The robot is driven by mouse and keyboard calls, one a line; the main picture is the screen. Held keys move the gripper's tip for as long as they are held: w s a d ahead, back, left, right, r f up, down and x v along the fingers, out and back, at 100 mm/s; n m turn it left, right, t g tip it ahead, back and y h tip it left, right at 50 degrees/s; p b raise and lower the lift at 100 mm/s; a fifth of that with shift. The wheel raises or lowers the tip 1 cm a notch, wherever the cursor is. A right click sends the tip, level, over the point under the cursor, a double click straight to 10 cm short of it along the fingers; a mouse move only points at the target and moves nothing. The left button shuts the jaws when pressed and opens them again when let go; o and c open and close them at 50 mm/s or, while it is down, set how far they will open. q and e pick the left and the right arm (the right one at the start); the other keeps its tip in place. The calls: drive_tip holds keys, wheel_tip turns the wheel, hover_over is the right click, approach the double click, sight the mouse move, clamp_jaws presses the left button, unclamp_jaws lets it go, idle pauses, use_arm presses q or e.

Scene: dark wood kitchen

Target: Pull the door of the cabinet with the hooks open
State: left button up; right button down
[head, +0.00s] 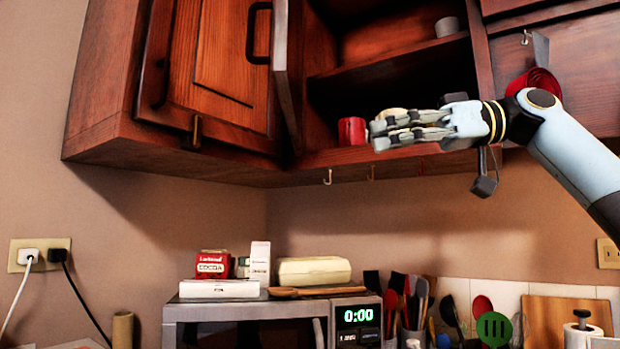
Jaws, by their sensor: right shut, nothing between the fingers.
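The cabinet with the hooks is the wooden wall cabinet at the upper middle in the head view, with small hooks (327,177) under its bottom edge. Its door (288,75) stands swung out at the left side of the opening and shows nearly edge-on. A dark handle (258,34) shows just left of this edge. My right gripper (376,137) is shut and empty in front of the opening, pointing left, to the right of the door and apart from it. It hides part of the lower shelf. My left gripper is not in view.
A red mug (351,131) stands inside the cabinet, with a grey cup (447,26) on the upper shelf. A closed cabinet (215,70) adjoins at left. Below are a microwave (270,315) with boxes on top and several utensils. A dark object hangs under the cabinet by my wrist.

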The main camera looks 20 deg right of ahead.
drive_tip(key=n+y, duration=0.2)
approach(291, 77)
drive_tip(key=shift+g, duration=0.3)
drive_tip(key=p+x, duration=0.6)
drive_tip(key=shift+s+a+p, duration=0.1)
drive_tip(key=shift+a+p, duration=0.2)
drive_tip(key=shift+a, duration=0.05)
drive_tip(key=shift+a+f, duration=0.1)
drive_tip(key=shift+a, duration=0.25)
